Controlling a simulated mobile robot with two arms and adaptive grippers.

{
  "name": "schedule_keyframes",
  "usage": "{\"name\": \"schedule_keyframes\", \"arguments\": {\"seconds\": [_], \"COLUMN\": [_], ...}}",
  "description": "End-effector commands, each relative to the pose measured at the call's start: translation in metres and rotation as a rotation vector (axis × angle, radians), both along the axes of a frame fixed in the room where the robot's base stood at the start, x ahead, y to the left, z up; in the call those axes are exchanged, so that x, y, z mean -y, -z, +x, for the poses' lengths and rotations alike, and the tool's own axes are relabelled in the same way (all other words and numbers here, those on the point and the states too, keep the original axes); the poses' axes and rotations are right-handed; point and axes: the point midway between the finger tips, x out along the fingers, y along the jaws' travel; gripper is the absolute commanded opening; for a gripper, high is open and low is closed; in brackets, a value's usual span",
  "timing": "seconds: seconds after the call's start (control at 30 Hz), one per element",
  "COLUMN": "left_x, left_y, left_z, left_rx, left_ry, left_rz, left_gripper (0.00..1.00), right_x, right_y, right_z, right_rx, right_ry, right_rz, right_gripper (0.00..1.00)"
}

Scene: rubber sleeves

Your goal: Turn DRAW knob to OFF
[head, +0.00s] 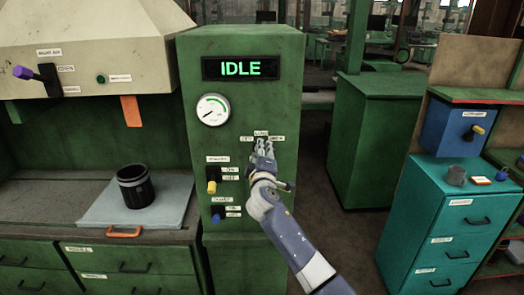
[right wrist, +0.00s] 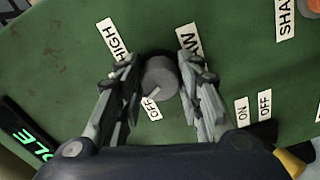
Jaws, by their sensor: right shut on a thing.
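The DRAW knob (right wrist: 161,76) is a grey round knob on the green panel. In the right wrist view my right gripper (right wrist: 160,88) has one finger on each side of it and is shut on it. The labels HIGH (right wrist: 112,40) and OFF (right wrist: 152,106) lie near the knob, and the DRAW label is partly covered by a finger. I cannot tell which label the knob points to. In the head view my right gripper (head: 263,147) is at the panel below small white labels and hides the knob. My left gripper is not in view.
The green cabinet carries an IDLE display (head: 240,68), a gauge (head: 213,109), a yellow switch (head: 212,187) and a blue switch (head: 216,219) near my right forearm. A black container (head: 135,187) stands on a pale board (head: 91,213) at left. Teal drawers (head: 450,225) stand at right.

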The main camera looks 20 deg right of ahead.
Motion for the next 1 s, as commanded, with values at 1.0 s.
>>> {"name": "schedule_keyframes", "arguments": {"seconds": [1.0], "left_x": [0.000], "left_y": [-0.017], "left_z": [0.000], "left_rx": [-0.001], "left_ry": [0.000], "left_rz": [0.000], "left_gripper": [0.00], "right_x": [0.000], "right_y": [0.001], "right_z": [0.000], "right_rx": [-0.097], "right_ry": [-0.001], "right_rz": [-0.329], "right_gripper": [0.10]}}
